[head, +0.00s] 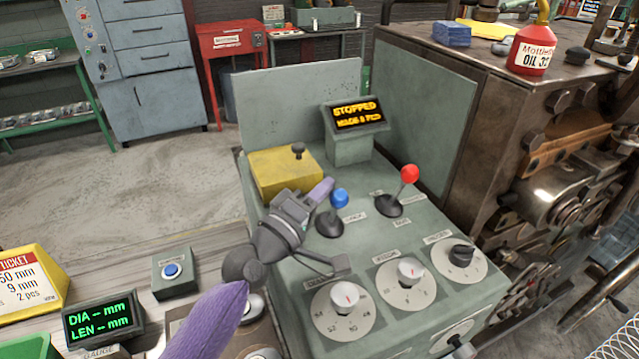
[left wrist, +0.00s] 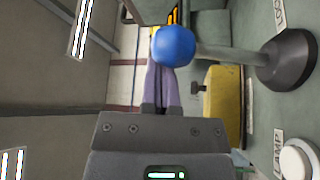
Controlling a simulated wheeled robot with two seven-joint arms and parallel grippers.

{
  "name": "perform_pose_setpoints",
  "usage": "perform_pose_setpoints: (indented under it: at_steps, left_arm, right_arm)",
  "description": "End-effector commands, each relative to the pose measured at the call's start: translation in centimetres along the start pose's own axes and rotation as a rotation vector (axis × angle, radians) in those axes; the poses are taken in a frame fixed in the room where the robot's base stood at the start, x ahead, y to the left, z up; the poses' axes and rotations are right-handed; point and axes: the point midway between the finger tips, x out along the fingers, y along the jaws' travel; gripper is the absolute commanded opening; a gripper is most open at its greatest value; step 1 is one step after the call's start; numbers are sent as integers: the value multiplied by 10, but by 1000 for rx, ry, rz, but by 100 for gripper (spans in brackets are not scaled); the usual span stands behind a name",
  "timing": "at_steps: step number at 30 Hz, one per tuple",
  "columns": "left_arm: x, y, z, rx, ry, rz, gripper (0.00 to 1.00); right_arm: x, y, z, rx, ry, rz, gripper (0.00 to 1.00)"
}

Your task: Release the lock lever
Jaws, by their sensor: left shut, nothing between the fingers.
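The lock lever appears to be the short lever with a blue ball knob (head: 340,198) on the green control console (head: 300,262); a label beside its dark round base seems to read LOCK. My left gripper (head: 322,190) is shut and empty, its purple fingers just left of the blue knob. In the left wrist view the blue knob (left wrist: 174,46) covers the tips of the shut fingers (left wrist: 160,85). The lever's stem runs right to its base. Whether fingers and knob touch I cannot tell. My right gripper is not in view.
A red-knobbed lever (head: 409,174) stands to the right of the blue one. A yellow box (head: 280,176) with a dark knob and a display reading STOPPED (head: 357,113) are behind. Several dials, one of them at front (head: 343,300), line the console. A large machine (head: 500,110) flanks the right.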

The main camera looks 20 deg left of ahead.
Motion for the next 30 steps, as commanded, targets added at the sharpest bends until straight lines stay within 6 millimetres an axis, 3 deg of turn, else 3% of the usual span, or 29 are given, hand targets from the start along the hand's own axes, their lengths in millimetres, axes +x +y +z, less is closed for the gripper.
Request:
perform_pose_setpoints:
  at_steps: [20,23,30]
  left_arm:
    - [-5,-1,3,-1,-1,-2,0]
    - [-19,-2,3,1,-2,-4,0]
    - [-71,-4,4,1,-3,-5,0]
  right_arm:
    - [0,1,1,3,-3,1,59]
    - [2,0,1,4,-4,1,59]
    - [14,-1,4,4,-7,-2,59]
